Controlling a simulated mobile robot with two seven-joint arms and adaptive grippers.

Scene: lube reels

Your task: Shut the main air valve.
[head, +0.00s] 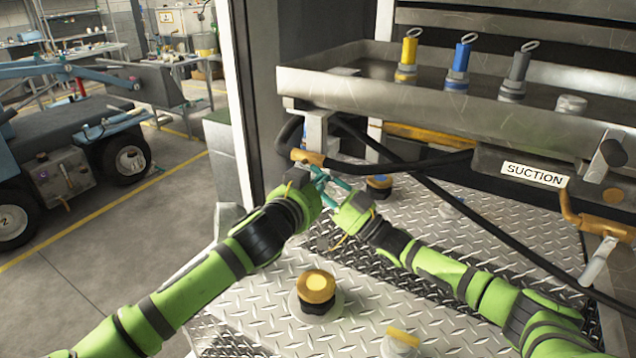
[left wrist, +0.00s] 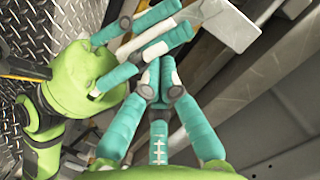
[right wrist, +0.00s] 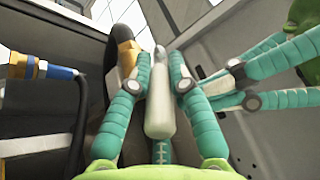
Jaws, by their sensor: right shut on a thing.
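A brass valve body (head: 308,157) sits on a black hose at the left end of the bench; no label shows on it. Its pale lever (right wrist: 158,105) runs between the fingers of my right gripper (right wrist: 160,70), which is shut on it. In the head view both hands partly hide the lever.
Another brass valve (head: 590,222) with a pale handle hangs at the right, near a SUCTION label (head: 535,174). Black hoses cross above my right arm. Capped fittings (head: 316,287) stand on the tread-plate deck (head: 255,335). A metal tray (head: 350,88) lies above.

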